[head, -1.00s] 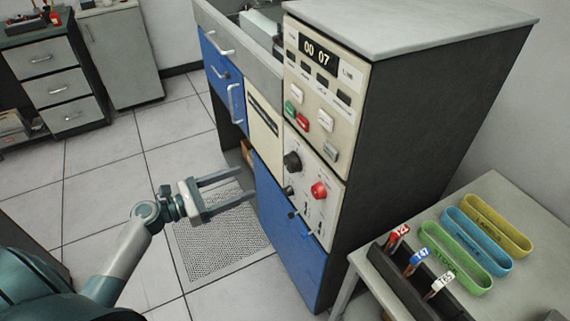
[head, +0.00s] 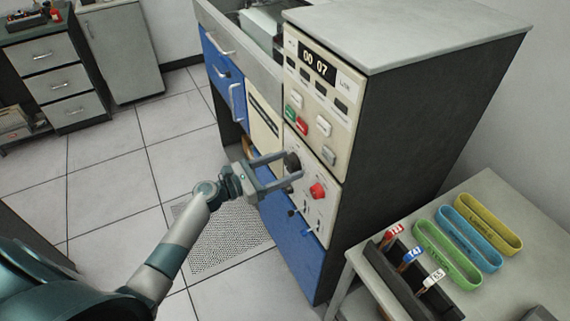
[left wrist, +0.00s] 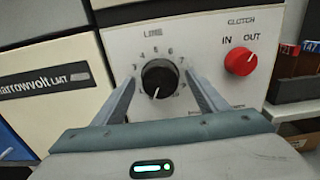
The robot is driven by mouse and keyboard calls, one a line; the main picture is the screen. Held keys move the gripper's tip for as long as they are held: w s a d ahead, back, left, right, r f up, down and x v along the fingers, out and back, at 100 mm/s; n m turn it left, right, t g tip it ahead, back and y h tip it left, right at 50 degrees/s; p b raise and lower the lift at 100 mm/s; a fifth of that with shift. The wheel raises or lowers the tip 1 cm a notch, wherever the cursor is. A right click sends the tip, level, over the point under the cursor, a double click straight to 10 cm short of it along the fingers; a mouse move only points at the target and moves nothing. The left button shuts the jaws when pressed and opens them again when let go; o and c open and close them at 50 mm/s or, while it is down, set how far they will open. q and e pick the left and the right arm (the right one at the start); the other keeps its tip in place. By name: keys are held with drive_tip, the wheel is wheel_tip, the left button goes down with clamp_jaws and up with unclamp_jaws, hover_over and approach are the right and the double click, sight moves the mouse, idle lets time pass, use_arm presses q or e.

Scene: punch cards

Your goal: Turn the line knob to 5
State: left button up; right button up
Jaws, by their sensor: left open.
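The black line knob (left wrist: 160,76) is on the cream panel under the label LINE, inside a ring of numbers; 5 is near its top. Its white pointer mark points down and slightly left, at the bottom of the dial. In the head view the knob (head: 292,161) is partly hidden by a finger. My left gripper (head: 290,167) is open, with its fingertips at the panel, one on each side of the knob. In the left wrist view its fingers (left wrist: 162,82) flank the knob; I cannot tell whether they touch it.
A red clutch knob (left wrist: 240,62), marked IN and OUT, is right of the line knob. Buttons and a counter (head: 317,60) reading 00 07 are above.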

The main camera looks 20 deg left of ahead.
use_arm(q)
drive_tip(key=shift+c, duration=0.7)
drive_tip(key=c, duration=0.9)
drive_tip(key=shift+c, duration=0.2)
